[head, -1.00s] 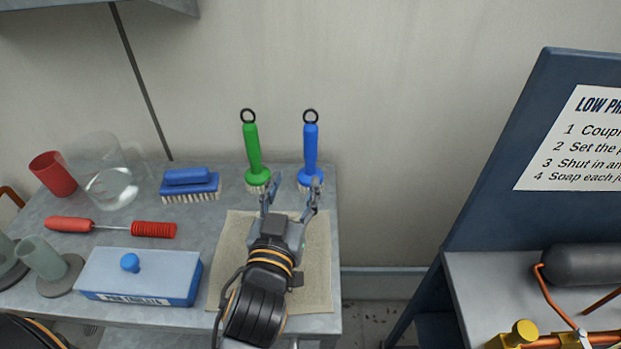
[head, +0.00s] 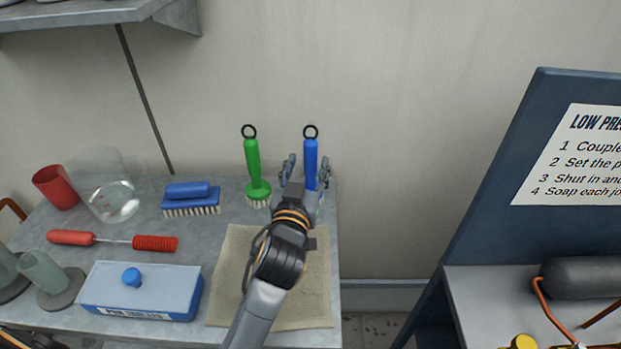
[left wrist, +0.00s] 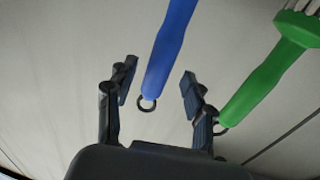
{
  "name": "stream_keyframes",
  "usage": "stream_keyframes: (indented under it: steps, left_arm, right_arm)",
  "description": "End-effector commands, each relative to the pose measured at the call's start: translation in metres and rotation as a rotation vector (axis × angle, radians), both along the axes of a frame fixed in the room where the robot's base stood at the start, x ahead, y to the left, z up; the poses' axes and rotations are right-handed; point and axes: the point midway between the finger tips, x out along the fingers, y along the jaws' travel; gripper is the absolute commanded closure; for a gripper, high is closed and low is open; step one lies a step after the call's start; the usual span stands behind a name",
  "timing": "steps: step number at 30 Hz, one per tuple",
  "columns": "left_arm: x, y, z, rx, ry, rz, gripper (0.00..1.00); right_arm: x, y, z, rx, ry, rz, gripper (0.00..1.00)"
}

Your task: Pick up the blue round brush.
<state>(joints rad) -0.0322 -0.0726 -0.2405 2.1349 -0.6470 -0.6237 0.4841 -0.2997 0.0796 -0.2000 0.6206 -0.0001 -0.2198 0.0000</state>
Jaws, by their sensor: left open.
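The blue round brush (head: 310,160) stands upright on the grey table's back right part, its handle up with a black ring on top. Its head is hidden behind my gripper in the head view. My left gripper (head: 307,171) is open, with one finger on each side of the blue handle. In the left wrist view the blue handle (left wrist: 168,45) runs between the open fingers (left wrist: 157,86), with gaps on both sides. The green round brush (head: 252,165) stands just left of it. It also shows in the left wrist view (left wrist: 262,82), outside the right-hand finger.
A blue scrub brush (head: 190,197), a clear beaker (head: 110,195), a red cup (head: 57,187), a red-handled brush (head: 112,240) and a blue-white box (head: 140,288) stand left. A beige cloth (head: 305,300) lies under my arm. A wall is close behind; a sign board (head: 500,215) stands right.

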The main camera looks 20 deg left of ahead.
Motion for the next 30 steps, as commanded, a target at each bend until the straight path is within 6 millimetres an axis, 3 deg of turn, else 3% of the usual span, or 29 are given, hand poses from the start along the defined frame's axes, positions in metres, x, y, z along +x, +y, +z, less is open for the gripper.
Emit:
stream_keyframes:
  steps: [6, 14, 22, 30]
  left_arm:
    - [0.029, 0.002, 0.003, 0.003, -0.001, 0.000, 0.47]
    - [0.032, 0.003, 0.002, 0.001, 0.000, 0.000, 0.47]
    - [0.032, 0.002, 0.002, 0.001, 0.000, 0.000, 0.98]
    - [0.032, 0.002, 0.002, 0.001, -0.001, 0.000, 1.00]
  right_arm:
    - [0.000, 0.000, 0.007, 0.000, 0.000, 0.000, 0.60]
    - [0.000, 0.000, 0.007, 0.000, 0.000, 0.000, 0.60]
    - [0.000, 0.000, 0.007, 0.000, 0.001, 0.000, 0.60]
    - [0.000, 0.000, 0.007, 0.000, 0.001, 0.000, 0.60]
